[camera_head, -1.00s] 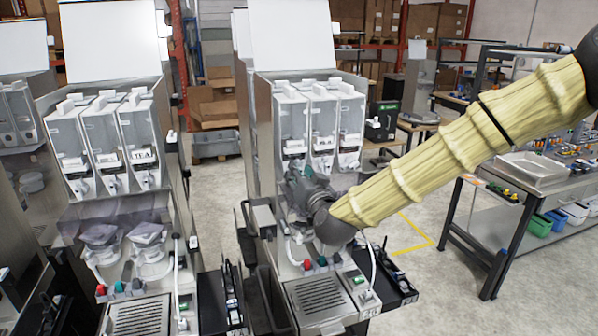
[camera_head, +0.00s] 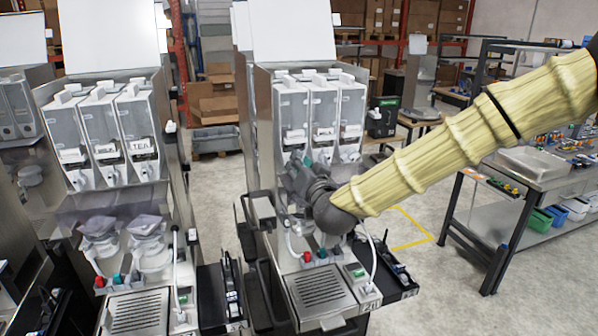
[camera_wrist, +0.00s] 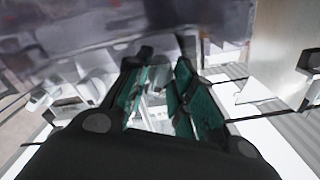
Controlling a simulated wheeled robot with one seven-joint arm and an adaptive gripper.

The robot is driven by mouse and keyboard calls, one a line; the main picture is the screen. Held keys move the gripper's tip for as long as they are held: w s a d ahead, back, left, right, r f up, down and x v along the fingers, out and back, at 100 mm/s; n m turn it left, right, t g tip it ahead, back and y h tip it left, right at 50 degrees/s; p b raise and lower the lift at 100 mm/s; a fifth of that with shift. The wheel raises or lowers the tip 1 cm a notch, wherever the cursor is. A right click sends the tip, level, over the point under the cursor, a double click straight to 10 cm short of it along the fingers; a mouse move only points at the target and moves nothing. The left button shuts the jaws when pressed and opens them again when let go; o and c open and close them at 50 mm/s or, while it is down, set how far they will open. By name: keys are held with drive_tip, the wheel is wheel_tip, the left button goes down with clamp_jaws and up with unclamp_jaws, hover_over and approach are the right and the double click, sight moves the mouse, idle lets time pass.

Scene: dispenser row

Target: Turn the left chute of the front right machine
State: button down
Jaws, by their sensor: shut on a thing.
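The front right machine (camera_head: 262,130) stands in the middle of the head view, with three clear canisters side by side. My gripper (camera_head: 298,161) is at its front, just under the left canister (camera_head: 292,110). In the wrist view my gripper's two green-lined fingers (camera_wrist: 160,92) are close together, with a pale, blurred part between them. The gripper is shut on this part, which by its place looks like the left chute. My gripper and wrist hide most of the chute in the head view, so its turn angle cannot be told.
Below are a grated drip tray (camera_head: 320,294) and coloured knobs (camera_head: 308,256). Another machine (camera_head: 122,130) stands at the left. A black side tray (camera_head: 392,275) juts out at the right. A workbench (camera_head: 535,165) is further right, with open floor before it.

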drive_tip(key=shift+f+m+b, duration=0.15)
drive_tip(key=shift+m+b, duration=8.85)
drive_tip(key=shift+b, duration=1.6)
drive_tip(key=c, duration=1.5)
unclamp_jaws()
